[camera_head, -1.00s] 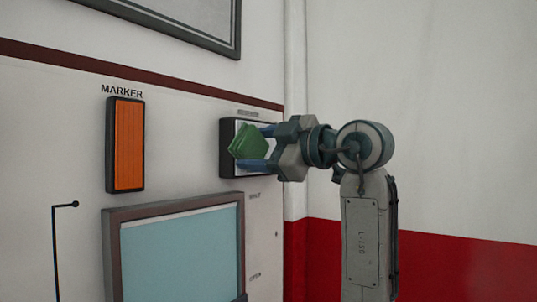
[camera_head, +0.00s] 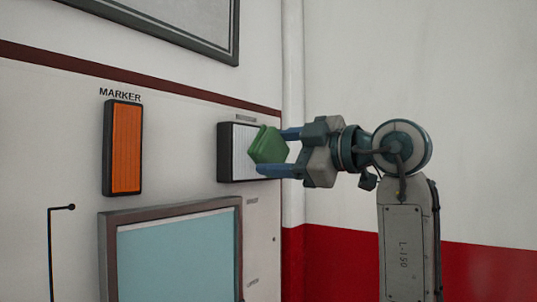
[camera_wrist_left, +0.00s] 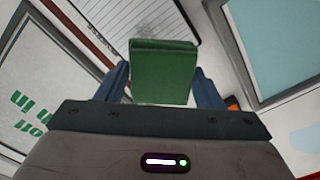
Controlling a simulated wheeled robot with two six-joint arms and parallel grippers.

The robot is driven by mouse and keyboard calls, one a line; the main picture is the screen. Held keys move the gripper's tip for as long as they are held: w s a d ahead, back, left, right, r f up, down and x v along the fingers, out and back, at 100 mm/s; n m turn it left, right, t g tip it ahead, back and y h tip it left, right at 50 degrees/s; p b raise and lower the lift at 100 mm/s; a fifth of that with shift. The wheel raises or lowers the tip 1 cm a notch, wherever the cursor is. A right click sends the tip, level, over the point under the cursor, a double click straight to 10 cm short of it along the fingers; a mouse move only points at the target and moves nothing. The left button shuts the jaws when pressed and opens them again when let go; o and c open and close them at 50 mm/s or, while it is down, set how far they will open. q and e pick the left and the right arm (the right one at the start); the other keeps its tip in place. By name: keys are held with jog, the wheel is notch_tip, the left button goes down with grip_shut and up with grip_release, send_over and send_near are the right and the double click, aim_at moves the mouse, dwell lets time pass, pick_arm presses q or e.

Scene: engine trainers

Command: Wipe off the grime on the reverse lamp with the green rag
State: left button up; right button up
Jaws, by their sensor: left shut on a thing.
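The reverse lamp (camera_head: 238,150) is a white ribbed lens in a dark frame on the wall panel, right of the orange lamp. Its ribbed face also shows at the top of the left wrist view (camera_wrist_left: 155,14). My left gripper (camera_head: 279,151) is shut on the green rag (camera_head: 267,146), a folded pad between its blue fingers. The rag also shows between the fingers in the left wrist view (camera_wrist_left: 163,72). It covers the lamp's right part in the head view; I cannot tell whether it touches.
An orange marker lamp (camera_head: 126,148) is on the panel to the left. Below is a framed pale blue panel (camera_head: 178,255), and a dark-framed board (camera_head: 175,20) hangs above. A vertical pipe (camera_head: 293,80) runs at the corner, right of the reverse lamp.

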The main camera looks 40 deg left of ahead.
pick_arm(q)
jog(key=shift+d, duration=0.25)
jog(key=shift+d, duration=0.1)
jog(key=shift+w+d+f+b, duration=0.15)
jog(key=shift+d+b, duration=0.25)
jog(key=shift+d, duration=1.1)
jog(key=shift+a, duration=0.1)
jog(key=shift+a, duration=0.1)
jog(key=shift+s+a, duration=0.15)
jog(key=shift+a, duration=1.4)
jog(key=shift+s+a, duration=0.15)
jog(key=shift+a, duration=1.35)
jog(key=shift+s+a, duration=0.15)
jog(key=shift+a, duration=1.1)
